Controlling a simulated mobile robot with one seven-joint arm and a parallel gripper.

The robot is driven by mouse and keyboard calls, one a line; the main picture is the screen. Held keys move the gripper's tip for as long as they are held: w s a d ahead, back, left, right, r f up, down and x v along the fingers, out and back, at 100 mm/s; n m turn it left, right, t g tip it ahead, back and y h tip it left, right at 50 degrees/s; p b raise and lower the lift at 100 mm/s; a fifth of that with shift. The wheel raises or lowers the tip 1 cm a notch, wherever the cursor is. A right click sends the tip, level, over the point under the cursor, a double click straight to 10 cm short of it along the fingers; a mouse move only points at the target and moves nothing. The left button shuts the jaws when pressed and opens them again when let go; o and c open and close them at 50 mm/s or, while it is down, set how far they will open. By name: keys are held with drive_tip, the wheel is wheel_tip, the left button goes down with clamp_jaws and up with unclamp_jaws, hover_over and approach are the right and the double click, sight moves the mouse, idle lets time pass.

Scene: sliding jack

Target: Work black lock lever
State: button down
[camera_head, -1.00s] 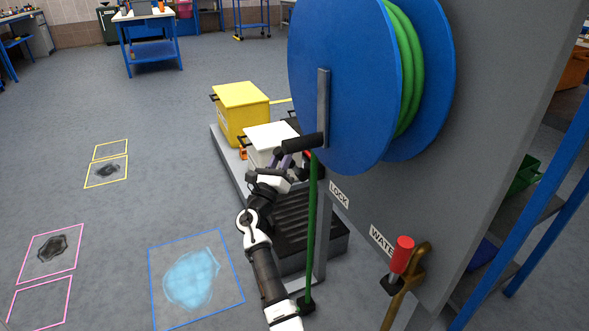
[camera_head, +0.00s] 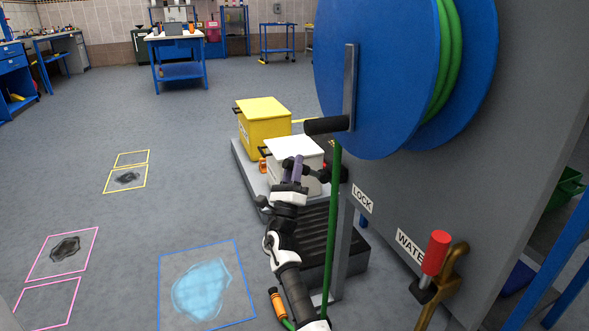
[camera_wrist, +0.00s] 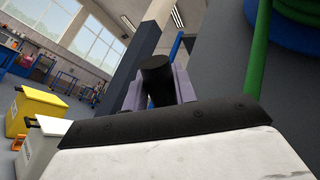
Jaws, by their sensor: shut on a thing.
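The black lock lever (camera_head: 318,173) sticks out to the left from the reel stand, near the LOCK label (camera_head: 362,198). My gripper (camera_head: 296,168), with purple fingers, is at its end in the head view. In the wrist view, the lever's black round grip (camera_wrist: 157,80) sits between the two purple fingers (camera_wrist: 157,92), which are shut on it.
A black crank handle (camera_head: 326,125) on the blue hose reel (camera_head: 385,75) is just above my gripper. The green hose (camera_head: 334,210) hangs close to my arm. White (camera_head: 290,155) and yellow (camera_head: 264,125) boxes stand behind. A red-topped water lever (camera_head: 436,252) is at right.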

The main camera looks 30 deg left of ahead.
drive_tip(key=shift+f, duration=0.1)
drive_tip(key=c, duration=1.1)
unclamp_jaws()
drive_tip(key=shift+c, duration=0.2)
drive_tip(key=shift+f, duration=0.1)
